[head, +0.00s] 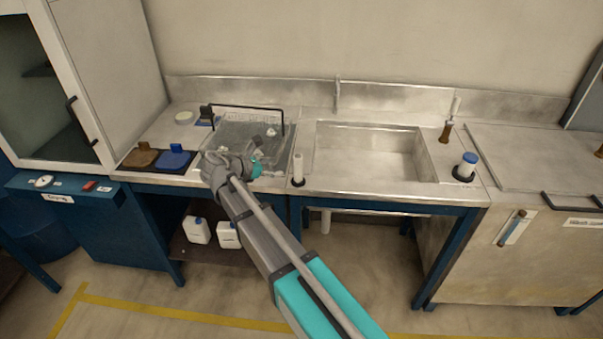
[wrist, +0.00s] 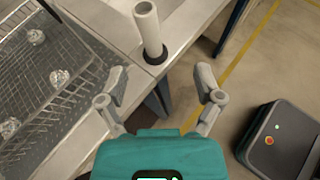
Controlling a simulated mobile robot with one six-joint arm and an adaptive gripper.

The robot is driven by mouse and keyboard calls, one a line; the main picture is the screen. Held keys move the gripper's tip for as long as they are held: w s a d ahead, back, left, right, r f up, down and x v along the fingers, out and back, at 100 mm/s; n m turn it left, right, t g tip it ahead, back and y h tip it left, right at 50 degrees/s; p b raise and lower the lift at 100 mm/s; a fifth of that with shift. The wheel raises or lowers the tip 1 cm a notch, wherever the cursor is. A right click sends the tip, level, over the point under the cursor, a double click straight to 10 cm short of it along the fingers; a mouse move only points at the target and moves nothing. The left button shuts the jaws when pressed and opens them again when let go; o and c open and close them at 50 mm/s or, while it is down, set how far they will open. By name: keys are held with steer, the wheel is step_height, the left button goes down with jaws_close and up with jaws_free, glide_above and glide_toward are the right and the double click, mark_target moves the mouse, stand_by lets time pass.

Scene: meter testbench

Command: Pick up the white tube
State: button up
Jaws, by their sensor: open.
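The white tube (head: 298,167) stands upright in a dark ring at the front edge of the steel counter, left of the sink. In the wrist view the white tube (wrist: 148,27) rises from its dark ring, ahead of the fingers. My gripper (wrist: 162,82) is open, with one finger on each side and nothing between them. The tube is beyond the fingertips and apart from them. In the head view my gripper (head: 256,165) is to the left of the tube, over the front of the wire basket area.
A wire basket (head: 228,145) with a dark raised handle (head: 245,107) lies left of the tube. The sink (head: 370,160) is to the right. A blue block (head: 174,158) sits at left.

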mark_target(295, 162)
steer(key=shift+a+r+n+t, duration=0.15)
steer(key=shift+a+r+n, duration=0.1)
steer(key=shift+a, duration=0.3)
steer(key=shift+a+r+n+t, duration=0.15)
steer(key=shift+a+n, duration=0.1)
steer(key=shift+a, duration=0.25)
steer(key=shift+d+f, duration=0.1)
steer(key=b+x, duration=0.3)
steer(key=x, duration=0.4)
steer(key=shift+w+d+f, duration=0.15)
steer(key=shift+w+d, duration=0.1)
steer(key=shift+w, duration=0.05)
steer(key=shift+w+d+f, duration=0.1)
steer(key=shift+w+d, duration=0.15)
steer(key=shift+d, duration=0.05)
steer(key=shift+b, duration=0.3)
